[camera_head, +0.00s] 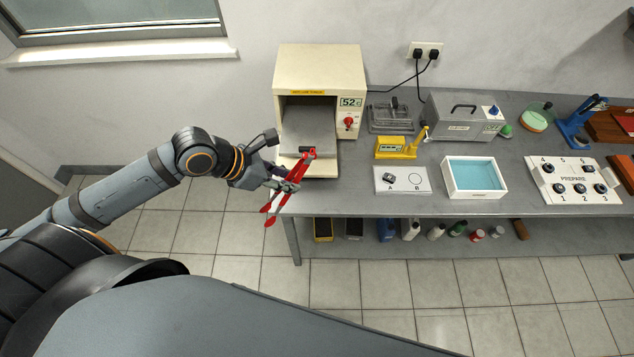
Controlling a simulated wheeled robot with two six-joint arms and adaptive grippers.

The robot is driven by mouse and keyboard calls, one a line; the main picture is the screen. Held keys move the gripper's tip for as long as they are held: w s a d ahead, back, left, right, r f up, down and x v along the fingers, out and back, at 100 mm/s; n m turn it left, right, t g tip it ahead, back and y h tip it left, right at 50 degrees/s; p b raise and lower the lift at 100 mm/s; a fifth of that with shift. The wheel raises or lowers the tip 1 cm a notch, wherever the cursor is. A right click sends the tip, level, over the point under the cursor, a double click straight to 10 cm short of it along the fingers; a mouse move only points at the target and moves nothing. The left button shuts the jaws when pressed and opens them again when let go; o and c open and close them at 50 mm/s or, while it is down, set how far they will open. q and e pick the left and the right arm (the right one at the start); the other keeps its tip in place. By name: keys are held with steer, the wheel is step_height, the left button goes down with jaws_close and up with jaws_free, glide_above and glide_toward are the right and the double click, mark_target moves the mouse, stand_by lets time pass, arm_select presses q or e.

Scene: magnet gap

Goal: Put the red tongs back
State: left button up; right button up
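The red tongs (296,174) slant across the front left of the bench, at the opening of a cream oven. Their red square jaw end points up into the opening, and their two handle ends hang down past the bench's left edge. A small dark piece (306,149) shows at the jaw end; I cannot tell whether the tongs grip it. My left gripper (287,184) reaches in from the left and is shut on the tongs around their middle. Its fingers partly cover them. My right gripper is not in view.
The cream oven (318,62) stands open on the bench (345,203), its display reading 52.

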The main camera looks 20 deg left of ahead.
arm_select(q)
steer(key=shift+w+d+f+b, duration=0.3)
steer(key=shift+w+b, duration=0.05)
steer(key=shift+w, duration=0.15)
steer(key=w+d+f+p, duration=0.2)
steer(key=w+d+f, duration=0.1)
steer(key=w+f, duration=0.8)
steer(key=shift+w+f, duration=0.3)
steer(key=shift+f, duration=0.15)
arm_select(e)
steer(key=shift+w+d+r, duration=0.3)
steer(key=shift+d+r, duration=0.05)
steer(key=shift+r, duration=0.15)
arm_select(q)
steer(key=shift+f, duration=0.2)
steer(key=o, duration=0.6)
steer(key=shift+c, duration=0.2)
